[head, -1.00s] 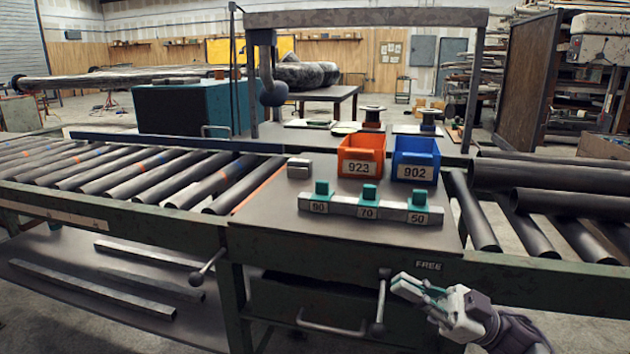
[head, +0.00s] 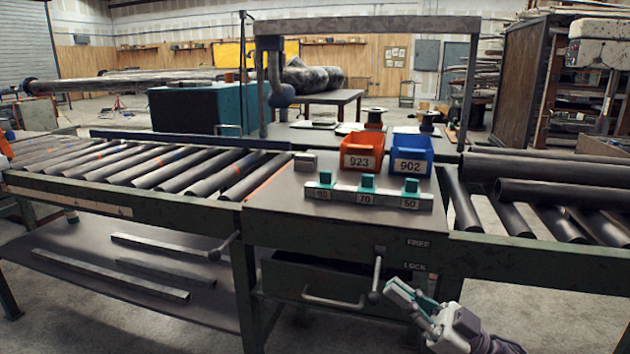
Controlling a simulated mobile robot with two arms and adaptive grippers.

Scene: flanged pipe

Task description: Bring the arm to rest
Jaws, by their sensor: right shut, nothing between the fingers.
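My right gripper (head: 412,296) is at the lower right, in front of the workbench. It is shut and empty. It stands just right of the lever (head: 376,278) on the bench front, close to its knob in the picture; I cannot tell whether they touch. The labels FREE (head: 418,244) and LOCK (head: 413,266) are on the bench front above the gripper. My left gripper is not in view.
The bench top (head: 270,205) carries an orange bin (head: 361,163) marked 923, a blue bin (head: 411,168) marked 902 and a rack (head: 343,196) with teal blocks. Roller conveyors (head: 150,178) flank it. Pipes (head: 560,195) lie at right. Open floor (head: 530,300) shows at lower right.

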